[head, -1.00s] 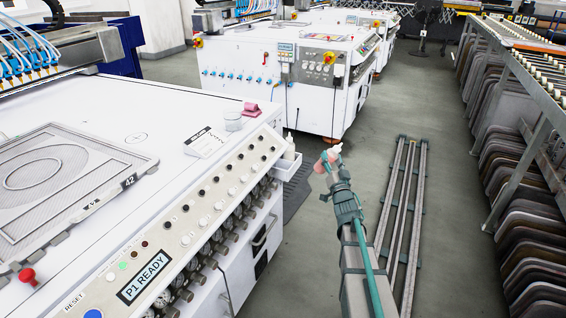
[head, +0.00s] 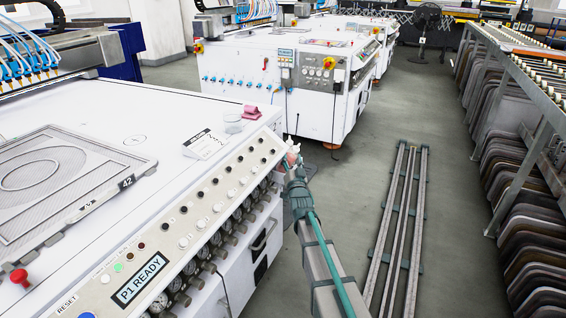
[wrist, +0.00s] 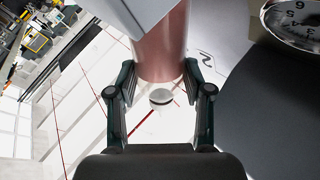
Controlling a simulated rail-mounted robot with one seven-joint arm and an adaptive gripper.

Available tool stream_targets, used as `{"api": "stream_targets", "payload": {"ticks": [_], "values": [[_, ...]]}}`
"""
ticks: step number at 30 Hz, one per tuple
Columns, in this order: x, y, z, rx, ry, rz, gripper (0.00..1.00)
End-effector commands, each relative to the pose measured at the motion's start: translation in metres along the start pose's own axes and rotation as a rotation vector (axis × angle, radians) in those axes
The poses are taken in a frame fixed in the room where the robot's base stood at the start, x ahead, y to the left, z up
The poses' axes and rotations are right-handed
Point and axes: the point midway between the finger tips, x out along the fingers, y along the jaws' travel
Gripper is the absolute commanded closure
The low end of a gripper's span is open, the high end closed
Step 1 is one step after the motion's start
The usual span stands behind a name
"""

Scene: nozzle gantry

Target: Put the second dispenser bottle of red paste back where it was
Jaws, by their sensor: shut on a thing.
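My gripper (head: 291,165) is at the far right corner of the white machine, beside its panel of knobs. In the wrist view its two fingers (wrist: 160,85) are closed on the sides of a dispenser bottle (wrist: 162,48) of pinkish-red paste. In the head view the bottle (head: 292,157) shows as a small pink patch with a white top, roughly upright. The small white side tray, seen earlier at this corner with a white-tipped bottle in it, is mostly hidden behind my gripper. I cannot tell whether the held bottle is inside it or touching it.
The white machine (head: 150,120) fills the left, with a row of gauges under its panel. A pink block (head: 251,112) and a clear cup (head: 232,121) stand on its top. A gauge (wrist: 296,22) is close in the wrist view. Metal rails (head: 398,225) lie on the floor right.

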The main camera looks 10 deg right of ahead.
Motion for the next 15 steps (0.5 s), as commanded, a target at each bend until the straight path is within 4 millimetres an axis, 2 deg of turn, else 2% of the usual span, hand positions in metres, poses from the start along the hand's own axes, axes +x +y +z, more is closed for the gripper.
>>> {"api": "stream_targets", "payload": {"ticks": [6, 8, 15], "values": [[0.001, 0.000, 0.028, -0.007, -0.004, -0.001, 0.63], [0.003, -0.004, 0.023, -0.058, -0.039, -0.001, 0.66], [0.011, -0.015, 0.024, -0.259, -0.186, 0.000, 0.66]]}}
